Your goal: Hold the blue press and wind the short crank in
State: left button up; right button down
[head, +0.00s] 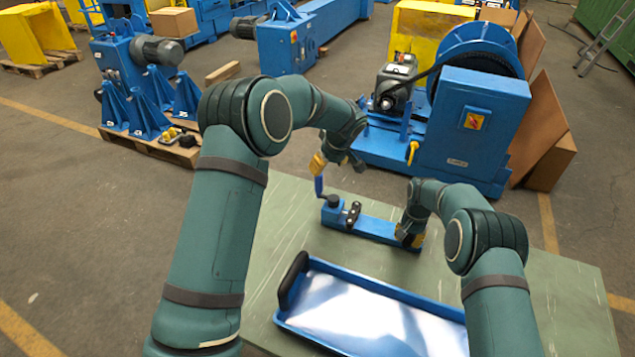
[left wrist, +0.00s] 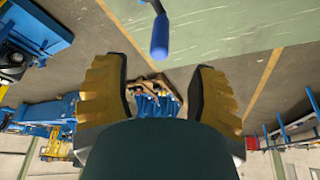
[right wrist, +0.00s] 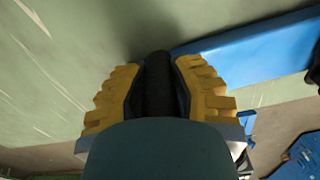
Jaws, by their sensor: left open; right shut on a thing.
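The blue press (head: 372,228) is a long low bar on the green table, with a black knob and a black fitting at its left end; its bar also shows in the right wrist view (right wrist: 250,48). The short crank (head: 319,186) stands up at that left end with a blue grip, which also shows in the left wrist view (left wrist: 160,36). My left gripper (head: 322,164) is open at the crank's upper end; the blue grip appears beyond its fingers, not clasped. My right gripper (head: 408,238) is shut on a black upright part at the press's right end (right wrist: 158,85).
A blue tray (head: 375,283) with a shiny inside and a black handle (head: 293,280) lies in front of the press. Bare table shows right of my right arm. A large blue machine (head: 475,130) with a cable drum stands behind the table.

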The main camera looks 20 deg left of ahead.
aim_at(317, 182)
pick_arm(q)
jog(key=x, duration=1.1)
jog(key=shift+w+a+f, duration=0.2)
jog(key=shift+w+a, duration=0.05)
jog(key=shift+a, duration=0.1)
jog(key=shift+c, duration=0.4)
grip_shut()
